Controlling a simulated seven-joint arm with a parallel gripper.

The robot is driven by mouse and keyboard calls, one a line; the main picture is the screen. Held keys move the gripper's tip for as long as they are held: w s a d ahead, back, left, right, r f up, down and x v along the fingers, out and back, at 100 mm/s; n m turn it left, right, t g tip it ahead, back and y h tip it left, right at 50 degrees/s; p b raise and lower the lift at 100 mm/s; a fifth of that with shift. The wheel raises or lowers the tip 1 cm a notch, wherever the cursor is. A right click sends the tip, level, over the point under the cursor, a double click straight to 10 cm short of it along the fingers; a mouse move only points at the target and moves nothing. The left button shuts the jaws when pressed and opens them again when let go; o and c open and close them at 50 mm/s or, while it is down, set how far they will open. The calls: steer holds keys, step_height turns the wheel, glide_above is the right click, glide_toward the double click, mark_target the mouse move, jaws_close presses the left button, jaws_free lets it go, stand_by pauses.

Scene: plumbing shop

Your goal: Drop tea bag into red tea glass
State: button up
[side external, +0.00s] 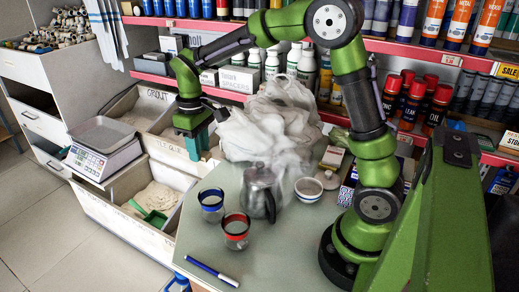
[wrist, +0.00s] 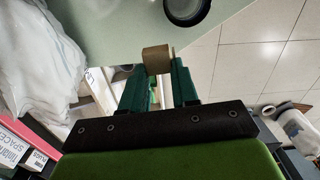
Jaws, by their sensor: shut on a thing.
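My gripper (side external: 197,150) hangs over the left edge of the table, above and behind the glasses. In the wrist view its two green fingers (wrist: 157,75) are shut on a small brown tea bag (wrist: 156,58), which shows at the fingertips. The tea bag cannot be made out in the side view. The red-rimmed tea glass (side external: 236,238) stands upright near the front left table edge. A blue-rimmed glass (side external: 212,207) stands behind it, a little to the left. One dark-rimmed glass (wrist: 187,8) is partly visible in the wrist view; its colour is unclear.
A steaming metal teapot (side external: 259,192) stands right of the glasses, with a white bowl (side external: 308,189) beside it. White plastic bags (side external: 262,125) heap behind. A blue marker (side external: 212,271) lies in front. Bins (side external: 140,225) and a scale (side external: 103,146) are at left.

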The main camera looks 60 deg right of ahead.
steer(key=s+a+r+m, duration=0.1)
steer(key=s+a+r, duration=0.15)
steer(key=s, duration=0.45)
steer(key=s+a+r, duration=0.2)
steer(key=s+a, duration=0.2)
steer(key=s, duration=0.3)
step_height(320, 180, down, 6)
steer(key=shift+s, duration=0.15)
steer(key=o, duration=1.1)
steer(key=shift+c, duration=0.2)
step_height(320, 180, up, 17)
